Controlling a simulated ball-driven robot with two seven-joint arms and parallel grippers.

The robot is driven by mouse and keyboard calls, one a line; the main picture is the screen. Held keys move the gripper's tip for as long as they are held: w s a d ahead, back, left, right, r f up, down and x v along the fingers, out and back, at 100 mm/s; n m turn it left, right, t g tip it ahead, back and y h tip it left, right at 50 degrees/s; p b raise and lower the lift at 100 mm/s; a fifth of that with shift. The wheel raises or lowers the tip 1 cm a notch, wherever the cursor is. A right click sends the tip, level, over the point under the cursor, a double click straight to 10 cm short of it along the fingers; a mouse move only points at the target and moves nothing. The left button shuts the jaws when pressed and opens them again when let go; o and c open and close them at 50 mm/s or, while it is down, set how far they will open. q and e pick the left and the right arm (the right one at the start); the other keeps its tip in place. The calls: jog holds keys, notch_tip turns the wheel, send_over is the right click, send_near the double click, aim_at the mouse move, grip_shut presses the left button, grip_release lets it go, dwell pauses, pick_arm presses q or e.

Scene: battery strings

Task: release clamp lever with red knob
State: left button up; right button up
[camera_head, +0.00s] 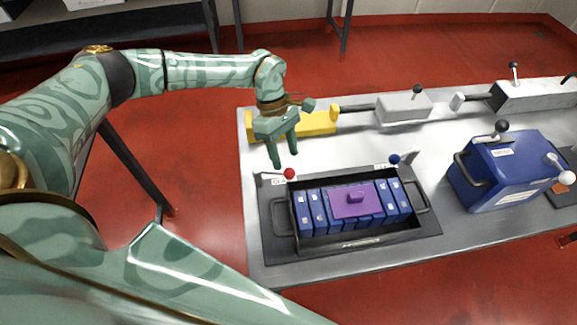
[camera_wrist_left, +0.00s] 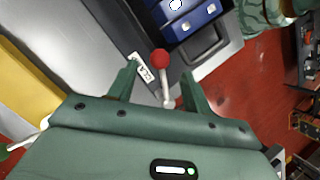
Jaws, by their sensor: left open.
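The red knob (camera_head: 289,173) tops the clamp lever at the back left corner of the black battery tray (camera_head: 278,232). In the left wrist view the red knob (camera_wrist_left: 160,58) sits on a pale lever rod (camera_wrist_left: 167,88), with a "CLA..." label (camera_wrist_left: 145,70) beside it. My left gripper (camera_head: 286,160) is open and points down just above and behind the knob. In the wrist view the rod shows between its two fingers (camera_wrist_left: 160,80), with no visible grip on it. My right gripper is not in view.
The tray holds several blue cells (camera_head: 317,212) under a purple block (camera_head: 353,201). A lever with a blue knob (camera_head: 394,159) stands at the tray's back right. A yellow block (camera_head: 318,123) lies behind my gripper. A blue box (camera_head: 505,170) stands to the right.

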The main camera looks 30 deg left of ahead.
pick_arm(q)
jog(key=x, duration=0.4)
jog(key=shift+s+d+f, duration=0.1)
jog(key=shift+f, duration=0.3)
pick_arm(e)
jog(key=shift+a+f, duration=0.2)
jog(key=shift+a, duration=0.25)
pick_arm(q)
grip_shut()
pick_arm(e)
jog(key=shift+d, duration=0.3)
